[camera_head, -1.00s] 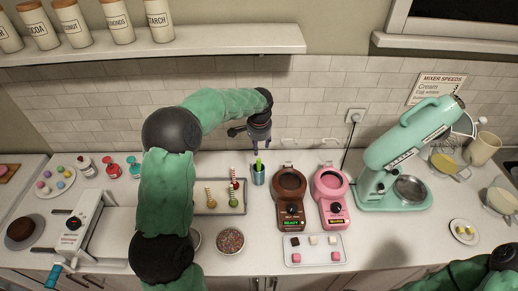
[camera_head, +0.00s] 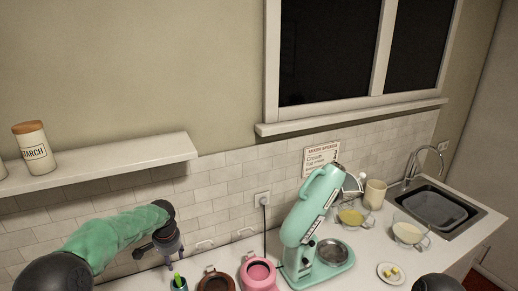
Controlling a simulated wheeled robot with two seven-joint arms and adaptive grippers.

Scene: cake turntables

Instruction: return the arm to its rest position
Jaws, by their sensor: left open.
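My left arm comes in from the lower left in a green sleeve with black joints. A black joint of my right arm (camera_head: 437,284) shows at the bottom right edge; the right gripper is out of view.
A brown round appliance (camera_head: 215,284) and a pink one (camera_head: 259,274) stand right of the cup. A mint mixer (camera_head: 305,218) is further right, with bowls (camera_head: 409,234), a plate (camera_head: 391,273) and a sink (camera_head: 440,207) beyond. A shelf (camera_head: 110,164) with a starch jar (camera_head: 34,148) hangs above the left arm.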

